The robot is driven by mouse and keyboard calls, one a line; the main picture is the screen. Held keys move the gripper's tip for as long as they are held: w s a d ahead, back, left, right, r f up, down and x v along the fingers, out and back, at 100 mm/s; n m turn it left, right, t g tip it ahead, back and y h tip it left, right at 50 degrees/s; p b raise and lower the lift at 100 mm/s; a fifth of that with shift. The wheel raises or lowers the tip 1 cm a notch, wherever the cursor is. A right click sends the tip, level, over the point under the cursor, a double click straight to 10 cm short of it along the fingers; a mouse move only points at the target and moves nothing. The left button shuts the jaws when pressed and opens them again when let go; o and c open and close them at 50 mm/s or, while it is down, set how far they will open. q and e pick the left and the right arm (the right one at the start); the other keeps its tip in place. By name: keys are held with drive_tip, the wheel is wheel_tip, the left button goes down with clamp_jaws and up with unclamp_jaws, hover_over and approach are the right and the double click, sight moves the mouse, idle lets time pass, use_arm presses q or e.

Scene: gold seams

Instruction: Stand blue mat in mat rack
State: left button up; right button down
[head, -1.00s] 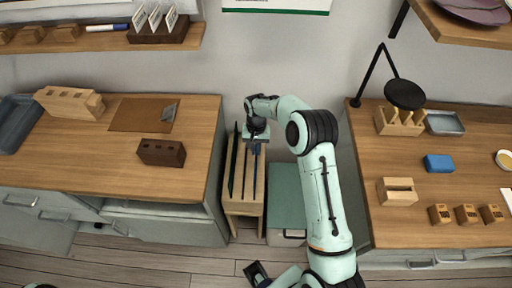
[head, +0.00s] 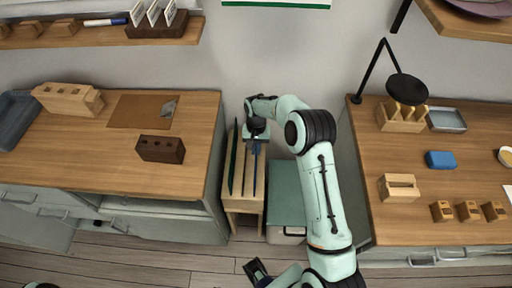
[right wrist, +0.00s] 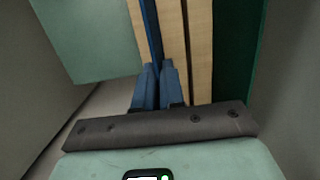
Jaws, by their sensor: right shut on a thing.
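The wooden mat rack (head: 243,204) stands on the floor between the two counters, with narrow slots between its slats. The blue mat (right wrist: 151,24) shows edge-on as a thin blue strip in a slot, with wooden slats beside it in the right wrist view. My right gripper (head: 256,142) is over the rack. Its blue fingers (right wrist: 158,84) are shut on the near end of the mat. How deep the mat sits is hidden.
A dark green mat (head: 233,160) stands in the rack's left slot. A grey-green bin (head: 286,200) is close to the rack's right. The left counter (head: 110,179) and right counter (head: 440,205) flank the gap. The floor in front is open.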

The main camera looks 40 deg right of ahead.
idle(0.3)
drive_tip(key=c, duration=1.2)
unclamp_jaws()
drive_tip(key=shift+o, duration=0.2)
drive_tip(key=shift+w+d+r+p, duration=0.1)
drive_tip(key=shift+w+r+p, duration=0.05)
drive_tip(key=shift+r+p, duration=0.95)
drive_tip(key=shift+w+d+r+p, duration=0.15)
drive_tip(key=shift+r+p, duration=0.5)
drive_tip(key=shift+r, duration=0.85)
drive_tip(key=shift+w+d+r+p, duration=0.1)
drive_tip(key=shift+r+p, duration=0.45)
drive_tip(key=shift+r, duration=0.4)
drive_tip(key=shift+w+d+r+p, duration=0.1)
drive_tip(key=shift+r+p, duration=0.45)
drive_tip(key=shift+r, duration=0.35)
use_arm(q)
drive_tip(key=w+r, duration=0.3)
drive_tip(key=r, duration=0.3)
drive_tip(key=shift+w+r, duration=0.15)
drive_tip(key=shift+r, duration=0.1)
